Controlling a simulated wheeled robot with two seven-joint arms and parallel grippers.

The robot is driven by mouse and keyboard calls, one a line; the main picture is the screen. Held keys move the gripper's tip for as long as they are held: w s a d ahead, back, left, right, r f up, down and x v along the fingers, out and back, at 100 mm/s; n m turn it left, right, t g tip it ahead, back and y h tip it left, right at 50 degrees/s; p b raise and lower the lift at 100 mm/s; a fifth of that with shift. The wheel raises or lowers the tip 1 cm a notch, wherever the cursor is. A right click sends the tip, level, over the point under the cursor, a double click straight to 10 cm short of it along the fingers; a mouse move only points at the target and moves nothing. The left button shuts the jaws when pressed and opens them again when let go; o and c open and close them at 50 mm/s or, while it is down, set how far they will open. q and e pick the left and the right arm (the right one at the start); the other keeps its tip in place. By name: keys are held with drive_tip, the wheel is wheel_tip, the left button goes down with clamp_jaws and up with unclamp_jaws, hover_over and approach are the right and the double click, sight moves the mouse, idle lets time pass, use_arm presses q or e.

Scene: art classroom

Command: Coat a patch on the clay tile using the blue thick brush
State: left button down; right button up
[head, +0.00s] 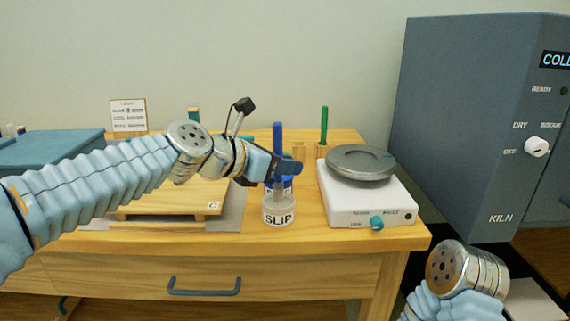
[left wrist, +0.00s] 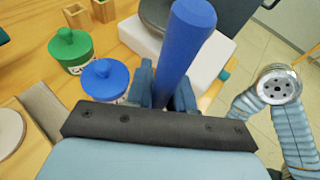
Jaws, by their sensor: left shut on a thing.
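My left gripper (head: 284,168) is shut on the blue thick brush (head: 277,138) and holds it upright, handle up. The handle also rises between the fingers in the left wrist view (left wrist: 184,45). The brush's lower end comes down at the mouth of a jar labelled SLIP (head: 279,215); I cannot tell how deep it sits. A pale round piece (left wrist: 10,132) at the left edge of the left wrist view may be the clay tile; my arm hides that area in the head view. My right arm shows at lower right, but its fingers do not show.
A blue-lidded jar (left wrist: 105,82) and a green-lidded jar (left wrist: 72,50) stand close by. A green brush (head: 324,125) stands in a wooden holder. A wooden board (head: 180,209) lies left.

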sight(274, 140)
use_arm(q)
drive_tip(key=shift+f+b, duration=0.4)
drive_tip(key=shift+f, duration=0.15)
idle(0.4)
drive_tip(key=shift+f, duration=0.2)
idle(1.2)
wheel_tip(274, 140, up, 6)
drive_tip(key=p, duration=0.6)
drive_tip(key=shift+f, duration=0.2)
drive_tip(key=shift+r+b, duration=0.2)
drive_tip(key=shift+b, duration=0.1)
drive_tip(key=shift+r, duration=0.65)
